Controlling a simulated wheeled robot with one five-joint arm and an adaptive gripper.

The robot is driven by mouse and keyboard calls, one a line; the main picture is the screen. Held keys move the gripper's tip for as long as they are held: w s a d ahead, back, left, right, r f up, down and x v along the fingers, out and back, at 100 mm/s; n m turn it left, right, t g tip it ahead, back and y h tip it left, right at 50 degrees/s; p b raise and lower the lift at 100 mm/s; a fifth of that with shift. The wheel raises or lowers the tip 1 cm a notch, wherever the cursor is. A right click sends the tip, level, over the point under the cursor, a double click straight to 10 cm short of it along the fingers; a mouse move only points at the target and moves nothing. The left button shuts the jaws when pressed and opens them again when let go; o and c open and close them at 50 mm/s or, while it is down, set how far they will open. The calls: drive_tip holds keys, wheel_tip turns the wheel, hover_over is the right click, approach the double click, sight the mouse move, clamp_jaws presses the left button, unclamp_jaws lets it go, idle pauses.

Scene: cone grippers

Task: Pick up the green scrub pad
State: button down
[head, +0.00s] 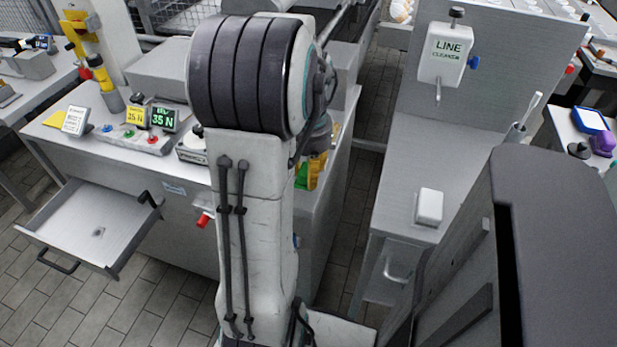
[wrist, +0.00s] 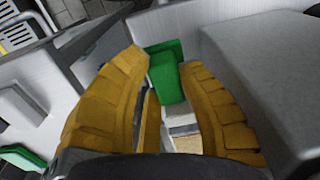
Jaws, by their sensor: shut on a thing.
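The green scrub pad (wrist: 168,78) shows in the wrist view between the tips of my gripper's yellow fingers. My gripper (wrist: 164,66) is shut on it, with the left finger over part of the pad's edge. In the head view my gripper (head: 314,170) is mostly hidden behind my own arm, and a bit of green pad (head: 302,176) shows beside it. I cannot tell whether the pad touches the surface beneath it.
A grey bench holds a control panel (head: 135,138) and has an open, nearly empty drawer (head: 92,222). A grey block (wrist: 270,70) stands close right of my fingers. Another green thing (wrist: 20,157) shows at lower left. A second bench (head: 425,170) stands right, across a narrow gap.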

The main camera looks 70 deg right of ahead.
drive_tip(key=s+r+p, duration=0.1)
drive_tip(key=s+r, duration=0.6)
drive_tip(key=s, duration=0.4)
drive_tip(key=shift+s+a+r+p, duration=0.2)
drive_tip(key=shift+s+r+p, duration=0.1)
drive_tip(key=shift+s, duration=0.05)
drive_tip(key=c, duration=1.4)
unclamp_jaws()
drive_tip(key=c, duration=0.6)
clamp_jaws()
